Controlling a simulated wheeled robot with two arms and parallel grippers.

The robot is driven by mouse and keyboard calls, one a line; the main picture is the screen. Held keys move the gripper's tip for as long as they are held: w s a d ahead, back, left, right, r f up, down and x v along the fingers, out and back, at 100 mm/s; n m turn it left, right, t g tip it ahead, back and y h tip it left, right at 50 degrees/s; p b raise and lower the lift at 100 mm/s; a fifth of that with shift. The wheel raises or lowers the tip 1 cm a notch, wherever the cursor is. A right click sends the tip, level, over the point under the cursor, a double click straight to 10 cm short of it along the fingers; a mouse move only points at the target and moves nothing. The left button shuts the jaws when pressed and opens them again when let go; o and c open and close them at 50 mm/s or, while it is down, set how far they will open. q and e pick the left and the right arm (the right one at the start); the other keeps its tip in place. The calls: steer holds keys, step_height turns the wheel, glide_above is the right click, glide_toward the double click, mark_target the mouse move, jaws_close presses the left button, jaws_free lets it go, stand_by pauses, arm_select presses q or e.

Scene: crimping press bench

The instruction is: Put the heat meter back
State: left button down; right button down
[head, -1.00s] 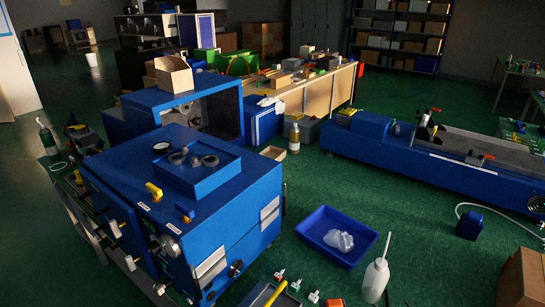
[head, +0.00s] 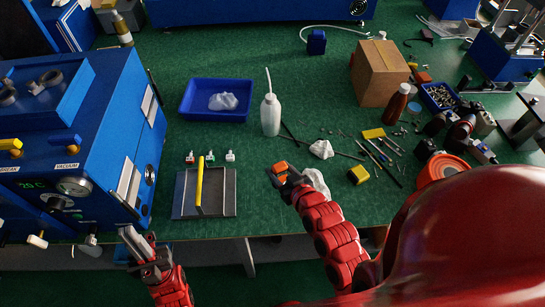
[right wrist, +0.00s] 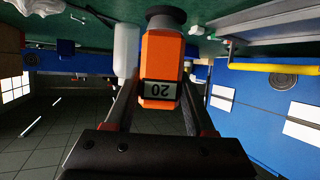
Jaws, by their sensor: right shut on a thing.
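The heat meter is an orange handheld device (head: 279,168) low over the front of the green bench, right of the small tray. In the right wrist view the heat meter (right wrist: 162,68) has a dark round end and a display reading 20, upside down. My right gripper (head: 287,177) is shut on it, with a finger on each side. I cannot tell whether the meter touches the bench. My left gripper (head: 142,243) is at the bench's front edge, beside the blue press (head: 105,120); its fingers look apart and empty.
A white squeeze bottle (head: 270,115), blue tray (head: 190,100) and cardboard box (head: 378,72) stand farther back. White cloths and tools lie to the right.

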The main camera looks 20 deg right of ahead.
steer(key=d+b+x, duration=0.1)
steer(key=b+x, duration=0.2)
steer(key=x, duration=0.2)
steer(key=d+b+x, duration=0.1)
steer(key=b+x, duration=0.2)
steer(key=x, duration=0.2)
steer(key=d+r+b+x, duration=0.1)
steer(key=b+x, duration=0.3)
steer(key=x, duration=0.2)
steer(key=shift+w+a, duration=0.1)
steer(key=shift+w, duration=0.4)
steer(key=shift+f, duration=0.15)
steer(key=shift+c, duration=1.2)
jaws_free()
